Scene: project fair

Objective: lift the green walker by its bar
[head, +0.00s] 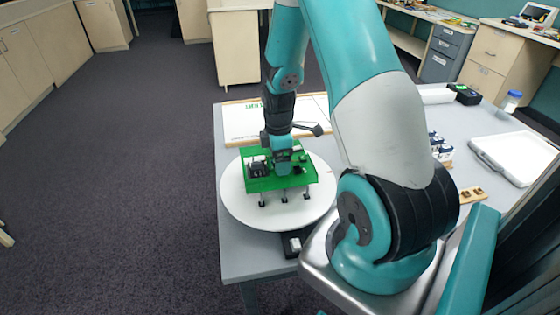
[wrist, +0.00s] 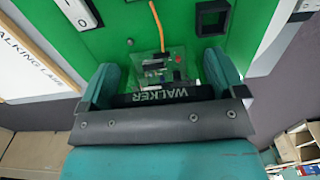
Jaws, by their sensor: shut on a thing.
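The green walker (head: 258,182) is a flat green plate on several thin dark legs, above a round white disc (head: 240,207) on the table. In the wrist view its green top (wrist: 150,20) fills the upper part, with a small clear-covered circuit board (wrist: 160,68) and an orange wire. My gripper (head: 290,160) is over the middle of the plate. In the wrist view my gripper (wrist: 163,92) is shut on the black bar (wrist: 165,96) marked WALKER, a finger at each end. Whether the feet touch the disc is too small to tell.
A grey table (head: 235,260) holds the disc. A white board with green lettering (head: 243,122) lies behind it. A small dark box (head: 292,243) sits at the disc's front edge. A white case (head: 518,155), a bottle (head: 510,101) and a wooden strip (head: 472,194) are to the right.

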